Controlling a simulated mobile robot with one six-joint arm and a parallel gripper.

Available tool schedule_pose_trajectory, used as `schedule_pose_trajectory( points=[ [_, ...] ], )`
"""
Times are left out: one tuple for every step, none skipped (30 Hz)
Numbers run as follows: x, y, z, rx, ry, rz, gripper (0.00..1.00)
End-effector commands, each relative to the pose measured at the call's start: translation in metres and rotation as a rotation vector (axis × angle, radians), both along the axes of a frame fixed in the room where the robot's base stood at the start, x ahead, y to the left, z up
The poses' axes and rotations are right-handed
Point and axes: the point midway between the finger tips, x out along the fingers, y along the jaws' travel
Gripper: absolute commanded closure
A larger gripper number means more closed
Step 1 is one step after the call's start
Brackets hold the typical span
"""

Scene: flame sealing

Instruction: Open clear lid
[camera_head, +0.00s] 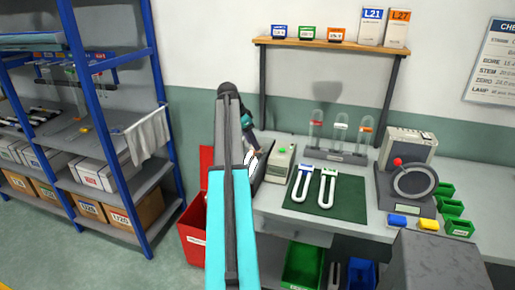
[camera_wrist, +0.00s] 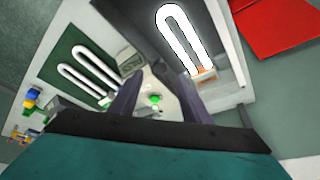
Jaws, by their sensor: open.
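A dark case (camera_wrist: 222,45) holds a white U-shaped tube (camera_wrist: 163,25) with an orange label, at the upper right of the wrist view. I cannot make out the clear lid itself. In the head view the dark case (camera_head: 262,172) is mostly hidden behind my arm. A pale box (camera_head: 278,166) with a green button stands against its right side; the button also shows in the wrist view (camera_wrist: 155,99). My gripper (camera_wrist: 151,76) is open and empty, its fingers spread above the pale box beside the case.
A red bin (camera_head: 193,245) stands below the bench's left end. Two white U-tubes (camera_head: 302,184) lie on a green mat (camera_head: 350,195). Behind it is a tube rack (camera_head: 340,157); at right stands a device with a red knob (camera_head: 397,162). A blue shelf unit (camera_head: 105,140) is at left.

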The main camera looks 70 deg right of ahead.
Motion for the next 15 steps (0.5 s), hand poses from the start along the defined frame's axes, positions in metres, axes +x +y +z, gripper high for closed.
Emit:
schedule_pose_trajectory(
  points=[
    [-0.002, -0.001, -0.005, 0.002, 0.001, -0.001, 0.57],
    [-0.003, -0.002, -0.009, 0.002, 0.001, -0.001, 0.57],
    [-0.004, -0.004, -0.013, 0.002, 0.001, -0.001, 0.57],
    [-0.005, -0.005, -0.016, 0.002, 0.001, -0.001, 0.57],
    [-0.006, -0.006, -0.019, 0.001, 0.000, 0.000, 0.57],
    [-0.007, -0.007, -0.024, 0.002, 0.000, 0.001, 0.57],
    [-0.008, -0.008, -0.027, 0.002, 0.001, 0.000, 0.57],
    [-0.009, -0.009, -0.030, 0.002, 0.001, -0.001, 0.57],
    [-0.010, -0.010, -0.034, 0.002, 0.001, -0.001, 0.57],
    [-0.011, -0.011, -0.036, 0.001, 0.000, 0.000, 0.57],
    [-0.011, -0.012, -0.039, 0.001, 0.001, 0.000, 0.57],
    [-0.012, -0.013, -0.042, 0.001, 0.001, 0.000, 0.57],
    [-0.013, -0.014, -0.044, 0.002, 0.001, -0.001, 0.57],
    [-0.013, -0.014, -0.046, 0.002, 0.001, -0.001, 0.57],
    [-0.014, -0.015, -0.048, 0.001, 0.000, 0.000, 0.57]
  ],
)
